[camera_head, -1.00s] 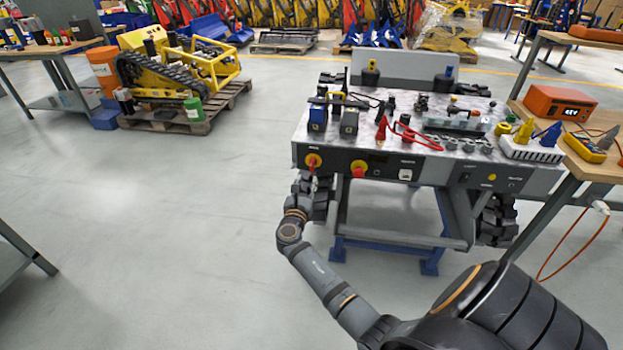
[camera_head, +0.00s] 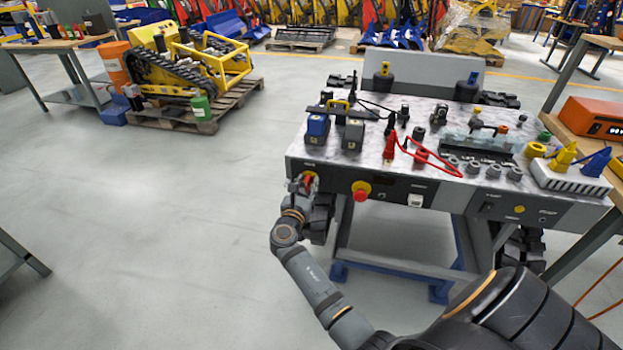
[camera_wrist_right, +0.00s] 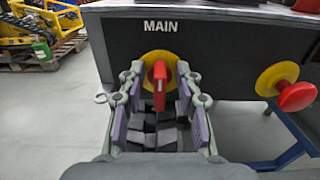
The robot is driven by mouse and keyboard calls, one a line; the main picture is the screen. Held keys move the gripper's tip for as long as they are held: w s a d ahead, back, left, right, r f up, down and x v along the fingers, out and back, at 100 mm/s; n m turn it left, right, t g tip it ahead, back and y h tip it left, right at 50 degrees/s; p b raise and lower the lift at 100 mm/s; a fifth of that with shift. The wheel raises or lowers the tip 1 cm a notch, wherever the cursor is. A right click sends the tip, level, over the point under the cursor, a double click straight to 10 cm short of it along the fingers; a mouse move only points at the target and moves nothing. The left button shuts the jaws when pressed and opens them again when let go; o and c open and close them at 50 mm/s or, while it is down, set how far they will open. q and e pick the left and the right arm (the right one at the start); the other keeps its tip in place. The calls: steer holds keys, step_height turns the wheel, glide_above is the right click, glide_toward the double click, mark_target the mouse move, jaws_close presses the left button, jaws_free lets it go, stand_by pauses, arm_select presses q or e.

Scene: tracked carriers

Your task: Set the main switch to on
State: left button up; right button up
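The main switch is a red handle (camera_wrist_right: 159,84) on a round yellow plate (camera_wrist_right: 160,62), under the label MAIN on the dark front panel. The handle stands about upright in the right wrist view. In the head view the switch (camera_head: 310,180) is at the left end of the carrier's front and partly covered by my gripper. My right gripper (camera_wrist_right: 158,75) is open, with one finger on each side of the handle and a visible gap to each. It also shows in the head view (camera_head: 301,184). My left gripper is not in view.
A red knob on a yellow base (camera_wrist_right: 297,96) sticks out right of the switch; it also shows in the head view (camera_head: 361,191). The carrier's top (camera_head: 345,165) holds blocks, plugs and a red cable. A workbench (camera_head: 617,190) stands close on the right. The floor to the left is clear.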

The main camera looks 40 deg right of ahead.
steer(key=shift+r, duration=0.15)
steer(key=shift+c, duration=1.1)
jaws_close()
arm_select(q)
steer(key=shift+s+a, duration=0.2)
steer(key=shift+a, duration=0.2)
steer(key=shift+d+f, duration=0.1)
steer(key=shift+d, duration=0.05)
